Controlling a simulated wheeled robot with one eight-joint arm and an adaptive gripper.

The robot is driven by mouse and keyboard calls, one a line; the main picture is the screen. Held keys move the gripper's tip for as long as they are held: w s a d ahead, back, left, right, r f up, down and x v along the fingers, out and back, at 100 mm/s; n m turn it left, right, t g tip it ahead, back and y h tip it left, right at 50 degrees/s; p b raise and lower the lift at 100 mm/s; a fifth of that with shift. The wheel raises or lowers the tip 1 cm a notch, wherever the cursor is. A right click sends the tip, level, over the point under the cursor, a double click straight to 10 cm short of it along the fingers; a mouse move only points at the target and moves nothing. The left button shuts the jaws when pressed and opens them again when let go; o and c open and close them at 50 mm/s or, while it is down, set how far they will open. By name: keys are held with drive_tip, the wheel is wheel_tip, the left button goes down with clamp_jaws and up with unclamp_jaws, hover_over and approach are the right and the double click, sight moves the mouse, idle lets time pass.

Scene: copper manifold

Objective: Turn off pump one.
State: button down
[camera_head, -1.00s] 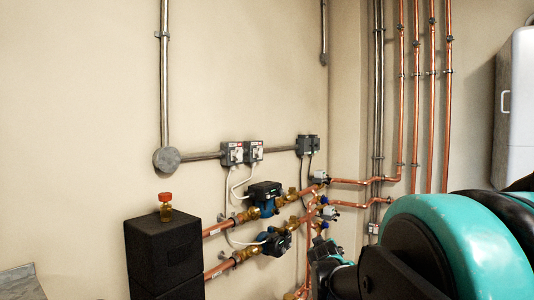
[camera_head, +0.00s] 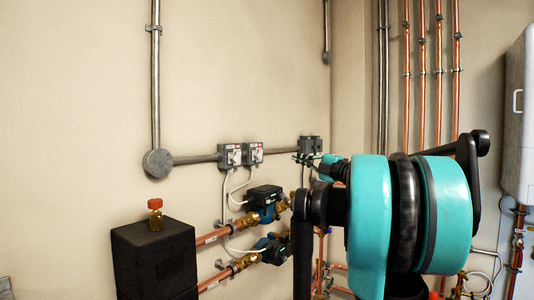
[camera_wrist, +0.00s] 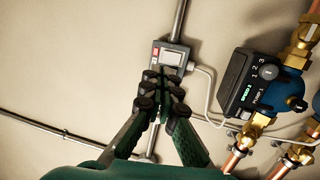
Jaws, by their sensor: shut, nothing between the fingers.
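Pump one (camera_wrist: 250,85) is a dark box with a lit green display, a round knob and a "PUMP 1" label, mounted on a blue body to the right in the wrist view. A grey switch box (camera_wrist: 172,57) with a red strip is left of it; my gripper's fingertips (camera_wrist: 160,88) are shut and empty, covering its lower part in that view. Contact is unclear. In the head view, my gripper (camera_head: 301,158) is near the right-hand switch box (camera_head: 310,144). Two more switch boxes (camera_head: 230,155) (camera_head: 253,153) with red-topped labels sit left, above an upper pump (camera_head: 264,195) and a lower pump (camera_head: 273,246).
Copper pipes (camera_head: 212,236) run through the pumps. White cables (camera_wrist: 205,115) hang between switch box and pump. Vertical pipes (camera_head: 421,90) and a white cabinet (camera_head: 519,120) are at the right.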

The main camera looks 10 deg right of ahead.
sight(260, 150)
drive_tip(key=shift+s+a+n+g+y, duration=0.15)
drive_tip(key=shift+s+n+g+y, duration=0.15)
drive_tip(key=shift+n+g, duration=0.25)
drive_tip(key=shift+s+a+n+g+y, duration=0.15)
drive_tip(key=shift+s+n+g+y, duration=0.05)
drive_tip(key=shift+n+g+y, duration=0.3)
drive_tip(key=x, duration=1.4)
drive_tip(key=shift+f, duration=0.2)
